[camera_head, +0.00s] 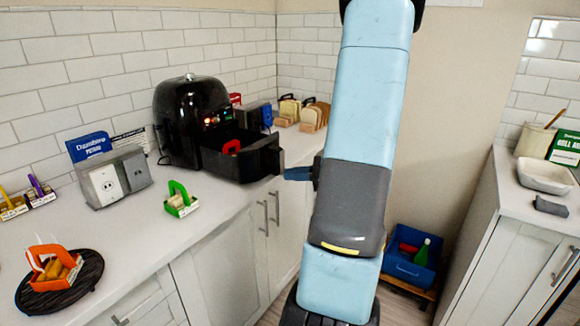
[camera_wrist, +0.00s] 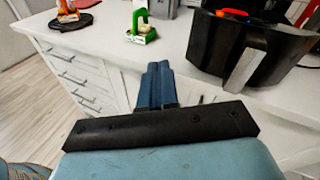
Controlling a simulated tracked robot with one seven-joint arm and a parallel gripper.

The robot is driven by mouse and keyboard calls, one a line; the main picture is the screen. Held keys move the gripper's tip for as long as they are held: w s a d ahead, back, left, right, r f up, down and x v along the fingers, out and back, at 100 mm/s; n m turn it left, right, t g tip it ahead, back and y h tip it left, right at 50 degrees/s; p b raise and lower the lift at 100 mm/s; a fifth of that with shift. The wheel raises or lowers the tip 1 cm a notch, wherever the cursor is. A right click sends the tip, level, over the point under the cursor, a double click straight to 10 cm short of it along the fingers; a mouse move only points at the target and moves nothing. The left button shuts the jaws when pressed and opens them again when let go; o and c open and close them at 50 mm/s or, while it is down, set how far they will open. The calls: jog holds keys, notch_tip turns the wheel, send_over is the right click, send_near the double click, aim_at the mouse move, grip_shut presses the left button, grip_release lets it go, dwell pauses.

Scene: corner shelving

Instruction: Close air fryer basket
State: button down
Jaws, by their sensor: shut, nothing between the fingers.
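The black air fryer (camera_head: 184,112) stands on the left counter against the tiled wall. Its basket (camera_head: 236,163) is pulled out toward the counter's front edge, with a red item (camera_head: 231,147) inside. In the wrist view the basket (camera_wrist: 225,50) fills the upper right, with its grey handle (camera_wrist: 245,70) facing me. My gripper (camera_head: 290,173) is shut and empty, in front of the basket near its handle. In the wrist view my gripper (camera_wrist: 157,75) points at the counter front, left of the handle and apart from it.
A green-handled holder (camera_head: 180,202) and an outlet box (camera_head: 114,176) stand left of the basket. An orange holder (camera_head: 54,268) sits on a dark round board. Bread holders (camera_head: 314,116) stand behind.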

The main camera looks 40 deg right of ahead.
aim_at(283, 162)
jog(key=s+d+f+m+t+h, duration=0.1)
jog(key=d+f+m+t+h, duration=0.1)
jog(key=d+m+t+h, duration=0.3)
jog(key=s+d+f+m+t, duration=0.1)
jog(key=d+f+m, duration=0.15)
jog(key=d, duration=0.45)
jog(key=x, duration=1.3)
jog(key=shift+w+a+f, duration=0.2)
jog(key=shift+w+a, duration=0.05)
jog(key=shift+a, duration=0.2)
